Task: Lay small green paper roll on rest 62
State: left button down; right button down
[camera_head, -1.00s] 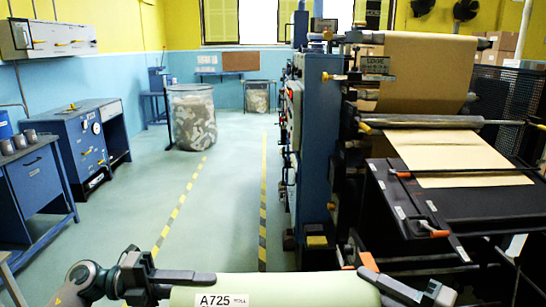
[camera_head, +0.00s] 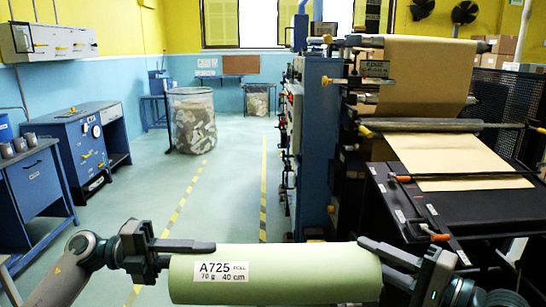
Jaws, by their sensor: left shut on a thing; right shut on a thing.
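The small green paper roll (camera_head: 310,275) lies level across the bottom of the head view, with a white label reading A725, 70 g, 40 cm. My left gripper (camera_head: 175,254) is shut on its left end. My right gripper (camera_head: 395,264) is shut on its right end. The roll is held up in front of me, between the two grippers. I cannot make out a rest marked 62 in this view.
The blue and black machine (camera_head: 318,150) with a large kraft paper web (camera_head: 420,75) stands ahead right, its black table (camera_head: 460,212) near my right arm. Blue benches (camera_head: 85,150) line the left. A mesh bin (camera_head: 192,120) stands back centre. The striped floor lane is clear.

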pick_arm(q)
jog(key=shift+w+a+r, duration=0.1)
jog(key=shift+w+r, duration=0.05)
jog(key=shift+r, duration=0.15)
pick_arm(e)
jog(key=shift+w+d+r, duration=0.15)
jog(key=shift+w+r, duration=0.05)
jog(key=shift+r, duration=0.1)
